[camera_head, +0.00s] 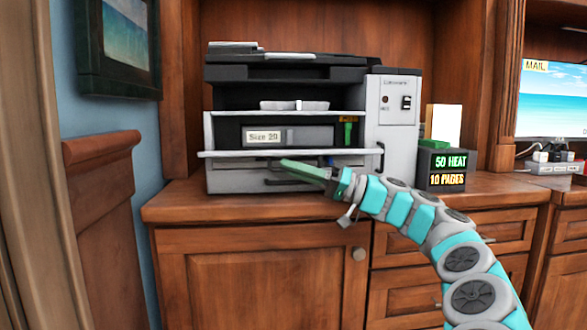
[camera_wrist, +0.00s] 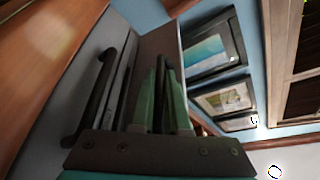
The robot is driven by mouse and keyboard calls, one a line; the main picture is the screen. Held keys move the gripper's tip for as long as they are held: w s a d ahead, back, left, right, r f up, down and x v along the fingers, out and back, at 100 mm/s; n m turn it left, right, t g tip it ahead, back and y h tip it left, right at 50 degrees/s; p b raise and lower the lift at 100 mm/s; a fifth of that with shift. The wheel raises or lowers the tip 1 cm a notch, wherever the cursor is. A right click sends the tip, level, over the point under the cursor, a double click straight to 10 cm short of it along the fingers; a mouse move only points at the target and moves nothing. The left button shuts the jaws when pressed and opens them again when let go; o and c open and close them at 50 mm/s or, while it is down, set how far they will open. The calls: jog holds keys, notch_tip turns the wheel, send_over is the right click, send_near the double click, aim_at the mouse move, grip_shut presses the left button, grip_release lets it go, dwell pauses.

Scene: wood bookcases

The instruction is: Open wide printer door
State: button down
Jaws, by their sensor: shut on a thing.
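The printer (camera_head: 395,145) is a grey and black machine on the wooden counter. Its front door (camera_head: 240,154) is folded down, showing as a pale, nearly level flap seen edge-on. Above the door, the opening shows a dark unit labelled "Size 20" and a green part. My gripper (camera_head: 285,162) reaches in from the right, its green fingers at the front of the door. In the wrist view, the fingers (camera_wrist: 162,100) are shut around a dark strip, seemingly the door's handle. The exact contact is partly hidden.
A black handle (camera_wrist: 93,95) of the lower paper drawer is close beside my fingers in the wrist view. A dark display box (camera_head: 442,170) reading "50 HEAT" stands right of the printer. Framed pictures (camera_head: 125,35) hang on the left wall.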

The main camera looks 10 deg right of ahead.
jog(key=shift+f, duration=0.1)
dwell(0.4)
jog(key=c, duration=0.9)
grip_release()
jog(key=v, duration=0.7)
jog(key=shift+d+p, duration=0.35)
jog(key=shift+p, duration=0.05)
jog(key=shift+f, duration=0.15)
